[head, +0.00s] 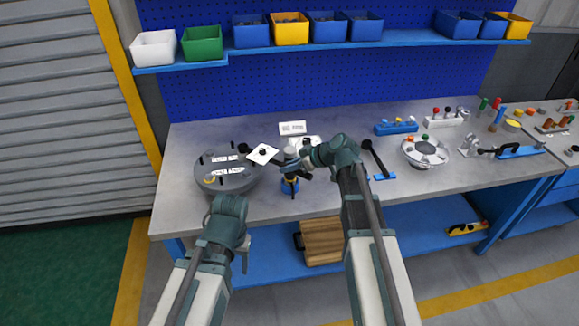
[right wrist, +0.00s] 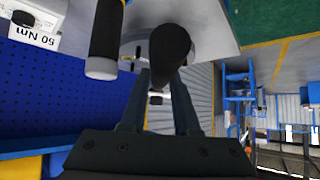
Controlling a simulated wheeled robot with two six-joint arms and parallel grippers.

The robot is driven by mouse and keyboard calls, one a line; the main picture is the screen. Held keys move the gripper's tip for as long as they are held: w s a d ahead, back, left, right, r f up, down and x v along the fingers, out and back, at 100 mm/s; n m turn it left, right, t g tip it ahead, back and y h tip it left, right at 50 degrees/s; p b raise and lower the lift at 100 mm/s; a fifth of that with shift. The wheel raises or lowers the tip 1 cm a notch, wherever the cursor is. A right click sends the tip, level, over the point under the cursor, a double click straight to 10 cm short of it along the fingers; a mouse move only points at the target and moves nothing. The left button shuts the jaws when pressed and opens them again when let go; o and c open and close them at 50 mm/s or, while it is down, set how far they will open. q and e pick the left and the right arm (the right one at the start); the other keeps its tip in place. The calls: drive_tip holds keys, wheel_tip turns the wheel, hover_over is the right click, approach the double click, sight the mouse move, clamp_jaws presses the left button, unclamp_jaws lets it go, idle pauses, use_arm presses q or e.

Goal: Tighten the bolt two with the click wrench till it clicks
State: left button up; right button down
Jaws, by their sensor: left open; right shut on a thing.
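The round grey flanged shell (head: 240,184) stands at the left of the bench, with several small bolts and white labels on top; I cannot tell which bolt is two. My right gripper (head: 284,163) is to the right of the shell, above the bench. It is shut on a dark, round-ended handle (right wrist: 170,45), seen between the fingers in the right wrist view; this appears to be the click wrench, its far part hidden. My left gripper (head: 243,256) is in front of the bench edge, open and empty, apart from the shell.
A white square plate (head: 262,154) is between shell and gripper. A black-handled tool (head: 376,155), a pale round fixture (head: 425,152) and a blue rack (head: 396,127) are further right. A black cylinder (right wrist: 106,40) is beside the handle.

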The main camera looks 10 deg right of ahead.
drive_tip(key=shift+w+r, duration=0.1)
drive_tip(key=shift+w, duration=0.05)
idle(0.3)
drive_tip(key=shift+f+b, duration=2.55)
drive_tip(key=shift+b, duration=0.1)
drive_tip(key=shift+f+b, duration=1.3)
drive_tip(key=shift+f, duration=0.05)
drive_tip(key=shift+a, duration=0.1)
drive_tip(key=s+a+m+t+h, duration=0.2)
drive_tip(key=s+a+m+h, duration=0.2)
drive_tip(key=a, duration=0.3)
drive_tip(key=shift+s+a+f+m+t, duration=0.15)
drive_tip(key=shift+s+a+m+t, duration=0.1)
drive_tip(key=shift+s+m+t, duration=0.4)
drive_tip(key=shift+w+d+g, duration=0.1)
drive_tip(key=shift+w+g, duration=0.05)
drive_tip(key=shift+g, duration=0.1)
